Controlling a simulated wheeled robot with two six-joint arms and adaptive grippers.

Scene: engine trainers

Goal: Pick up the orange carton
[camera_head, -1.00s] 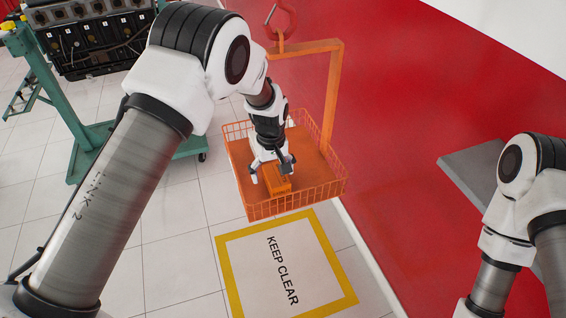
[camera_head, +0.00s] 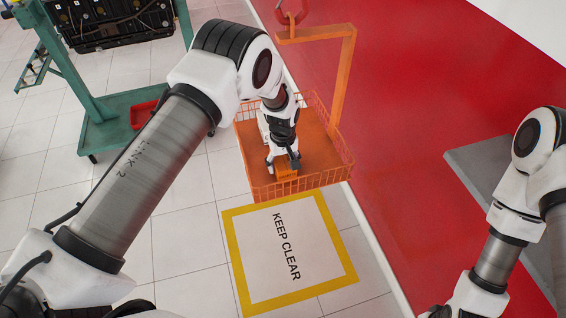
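The orange carton (camera_head: 287,174) sits in an orange wire basket (camera_head: 262,184) that has an upright post and a top arm. The basket's front wall and my gripper hide part of the carton. My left gripper (camera_head: 283,165) reaches down inside the basket, with its fingers at the carton's upper part, one toward each side. I cannot tell whether the fingers touch the carton or have shut on it. My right arm stands at the right edge, and its gripper is cut off at the bottom.
A yellow-bordered KEEP CLEAR floor mark (camera_head: 262,252) lies in front. A green engine stand (camera_head: 108,137) with a red tray (camera_head: 143,116) is at left. A grey slab (camera_head: 475,175) is at right.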

